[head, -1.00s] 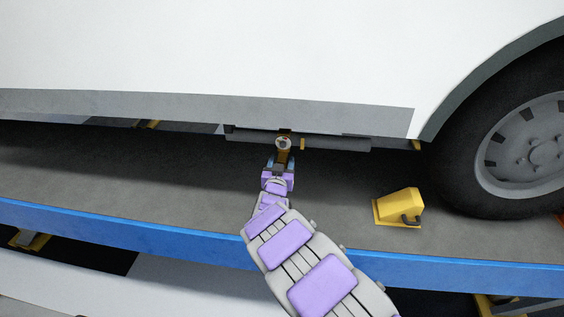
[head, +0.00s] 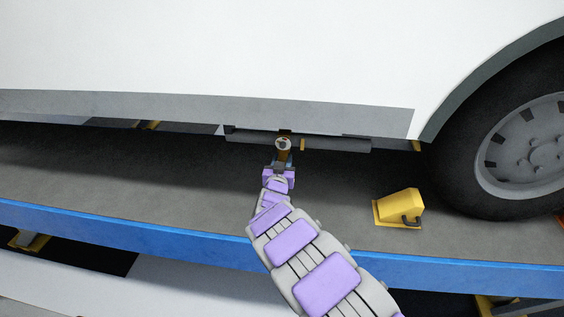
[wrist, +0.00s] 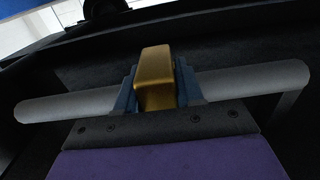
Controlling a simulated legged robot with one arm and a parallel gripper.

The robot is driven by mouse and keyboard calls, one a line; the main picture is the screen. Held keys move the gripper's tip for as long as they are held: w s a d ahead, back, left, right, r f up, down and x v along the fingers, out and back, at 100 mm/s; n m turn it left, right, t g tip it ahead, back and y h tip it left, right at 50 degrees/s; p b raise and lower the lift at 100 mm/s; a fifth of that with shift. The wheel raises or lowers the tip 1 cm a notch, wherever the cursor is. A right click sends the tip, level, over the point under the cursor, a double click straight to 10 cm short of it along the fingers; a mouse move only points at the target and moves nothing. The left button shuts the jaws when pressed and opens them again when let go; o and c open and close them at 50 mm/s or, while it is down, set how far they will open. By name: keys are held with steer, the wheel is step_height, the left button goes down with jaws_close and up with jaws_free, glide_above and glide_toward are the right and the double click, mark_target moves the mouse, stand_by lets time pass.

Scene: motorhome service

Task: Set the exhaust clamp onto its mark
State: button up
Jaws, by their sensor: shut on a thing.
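The exhaust clamp is a gold-brown piece with a round grey ring face (head: 283,144) in the head view. In the wrist view the gold block of the clamp (wrist: 154,68) stands between the blue fingers of my gripper (wrist: 157,88). My gripper (head: 283,160) is shut on it. The grey exhaust pipe (head: 340,144) runs sideways under the vehicle. The clamp overlaps the pipe in the head view; I cannot tell whether they touch.
The white vehicle's lower skirt (head: 200,108) hangs just above the clamp. A tyre (head: 500,160) stands at the right. A yellow wheel chock (head: 400,206) sits on the grey deck (head: 130,185), right of my arm.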

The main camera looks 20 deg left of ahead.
jaws_close()
steer(key=w+d, duration=0.1)
steer(key=d, duration=0.5)
steer(key=shift+w+b, duration=0.25)
steer(key=shift+b, duration=0.1)
steer(key=o, duration=0.9)
jaws_free()
steer(key=shift+a, duration=0.1)
steer(key=shift+s, duration=0.15)
steer(key=shift+p+v, duration=0.7)
steer(key=shift+v, duration=7.9)
steer(key=shift+c, duration=0.2)
